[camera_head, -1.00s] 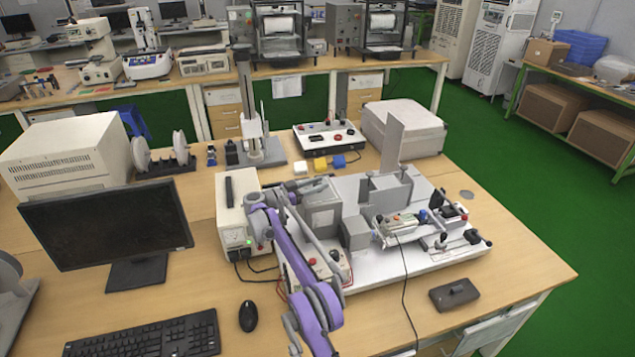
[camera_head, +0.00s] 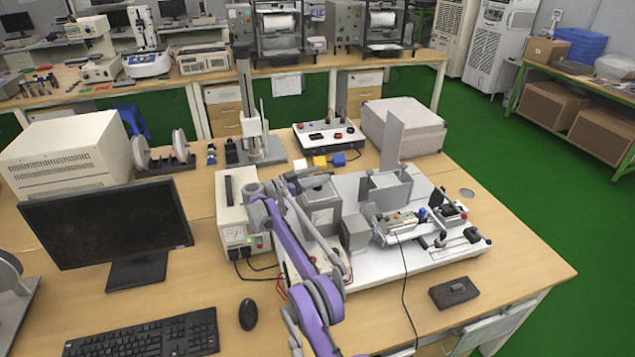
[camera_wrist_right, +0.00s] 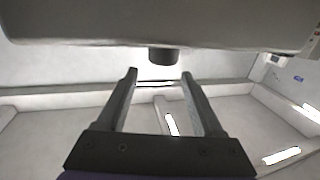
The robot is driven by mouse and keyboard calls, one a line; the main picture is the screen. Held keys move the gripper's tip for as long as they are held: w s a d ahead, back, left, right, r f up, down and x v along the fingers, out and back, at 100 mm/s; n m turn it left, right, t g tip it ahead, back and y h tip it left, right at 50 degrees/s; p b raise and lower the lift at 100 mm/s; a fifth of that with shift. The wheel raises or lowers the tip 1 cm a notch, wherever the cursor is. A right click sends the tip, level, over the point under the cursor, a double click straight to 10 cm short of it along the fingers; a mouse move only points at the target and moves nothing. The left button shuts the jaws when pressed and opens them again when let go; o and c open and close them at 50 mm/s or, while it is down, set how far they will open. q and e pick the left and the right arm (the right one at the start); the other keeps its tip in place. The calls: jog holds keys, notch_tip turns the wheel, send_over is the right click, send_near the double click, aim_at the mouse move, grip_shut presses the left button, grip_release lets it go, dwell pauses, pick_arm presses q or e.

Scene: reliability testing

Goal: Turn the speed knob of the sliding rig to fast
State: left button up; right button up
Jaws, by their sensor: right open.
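The sliding rig stands on a white base plate (camera_head: 440,262) on the near table in the head view, with a grey box (camera_head: 322,208) at its left. My right gripper (camera_head: 308,177) is small there, by the upper side of that box, partly hidden by my purple arm. In the right wrist view, my right gripper (camera_wrist_right: 159,76) is open and empty. A dark round knob (camera_wrist_right: 163,56) sticks out below a pale grey housing (camera_wrist_right: 160,22). It lies between and just beyond the fingertips. Contact and the knob's setting cannot be made out. My left gripper is out of view.
A white power box (camera_head: 236,212) with a green light stands left of the rig. A monitor (camera_head: 105,230), keyboard (camera_head: 150,335) and mouse (camera_head: 248,314) lie further left. A dark block (camera_head: 454,292) and a cable lie in front of the rig.

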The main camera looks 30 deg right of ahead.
notch_tip(320, 180, up, 7)
jog(key=shift+r, duration=0.1)
dwell(0.6)
